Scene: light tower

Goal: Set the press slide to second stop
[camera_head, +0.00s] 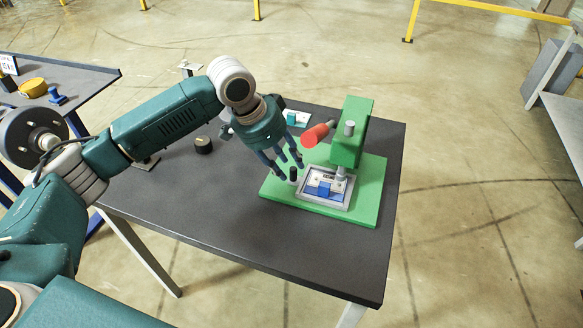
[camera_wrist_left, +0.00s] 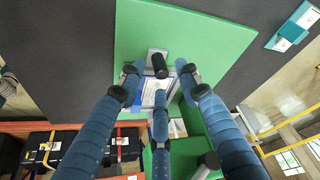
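The green press stands on a green base plate (camera_head: 370,200), with an upright green head (camera_head: 349,135) and a red handle (camera_head: 316,135). Under the head is a grey-framed slide (camera_head: 340,199) with a blue block (camera_head: 322,189) on it. A black knob (camera_head: 293,174) stands at the slide's left side; it also shows in the left wrist view (camera_wrist_left: 159,65). My left gripper (camera_head: 286,167) is open, pointing down close to the knob. In the left wrist view the knob appears between the spread fingertips; contact cannot be told. Fingers partly hide the slide there. My right gripper is not in view.
The dark table (camera_head: 240,230) is clear in front of the press. A black cylinder (camera_head: 203,145) stands left of it, and a white card with a teal part (camera_head: 294,118) lies behind. A second table (camera_head: 75,72) holds a yellow round object (camera_head: 33,88).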

